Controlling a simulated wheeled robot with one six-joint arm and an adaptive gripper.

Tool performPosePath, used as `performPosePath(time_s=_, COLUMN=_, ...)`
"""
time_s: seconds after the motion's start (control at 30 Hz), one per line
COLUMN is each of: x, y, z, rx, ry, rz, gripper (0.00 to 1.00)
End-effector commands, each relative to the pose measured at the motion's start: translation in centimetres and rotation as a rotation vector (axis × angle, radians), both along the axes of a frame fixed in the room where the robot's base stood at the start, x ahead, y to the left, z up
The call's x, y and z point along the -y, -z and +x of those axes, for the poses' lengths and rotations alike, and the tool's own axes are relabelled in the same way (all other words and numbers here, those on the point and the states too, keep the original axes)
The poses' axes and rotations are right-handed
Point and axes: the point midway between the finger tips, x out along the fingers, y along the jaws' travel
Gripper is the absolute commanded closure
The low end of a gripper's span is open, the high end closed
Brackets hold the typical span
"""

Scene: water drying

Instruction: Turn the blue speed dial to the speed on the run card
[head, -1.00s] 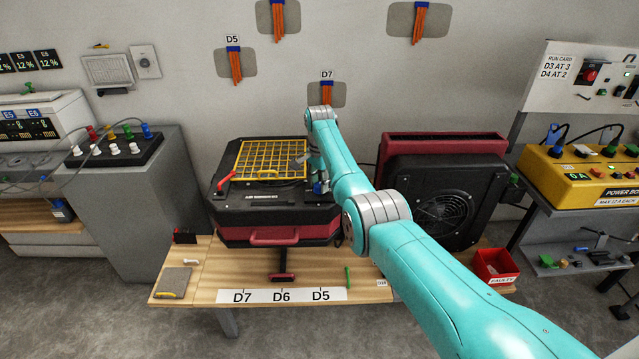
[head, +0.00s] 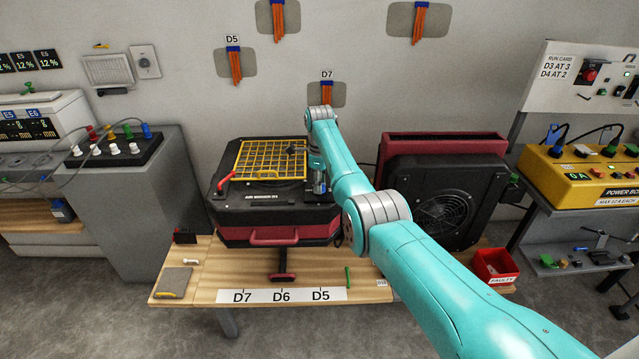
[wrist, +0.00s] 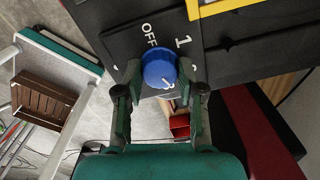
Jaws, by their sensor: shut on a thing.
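The blue speed dial (wrist: 159,68) sits on the black panel in the wrist view, between my gripper's two fingers. My gripper (wrist: 160,90) is shut on it. White "OFF" (wrist: 149,33) and "1" (wrist: 183,42) are printed above the dial. A small white mark shows at its lower edge, partly hidden, and I cannot tell what it reads. In the head view my gripper (head: 319,182) is at the right side of the black and red machine (head: 262,212), and the dial is hidden there. The run card (head: 560,67) on the right reads "D3 AT 3, D4 AT 2".
A yellow grille (head: 270,160) with a red handle covers the machine's top. A second black machine with a round fan (head: 440,212) stands to the right. A red "FAULTY" bin (head: 496,265) sits at the table's right end. A yellow power box (head: 585,182) is farther right.

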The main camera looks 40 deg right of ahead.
Motion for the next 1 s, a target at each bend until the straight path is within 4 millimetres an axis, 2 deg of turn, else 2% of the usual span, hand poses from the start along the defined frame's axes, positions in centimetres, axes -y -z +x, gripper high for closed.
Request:
performPosePath(time_s=0.2, x=-0.02, y=0.0, z=0.02, rx=0.001, ry=0.179, rz=-0.001, gripper=0.96)
performPosePath(time_s=0.5, x=-0.02, y=-0.01, z=0.02, rx=0.001, ry=0.348, rz=-0.001, gripper=0.96)
performPosePath(time_s=1.0, x=-0.03, y=-0.02, z=0.03, rx=0.001, ry=0.418, rz=0.0, gripper=0.96)
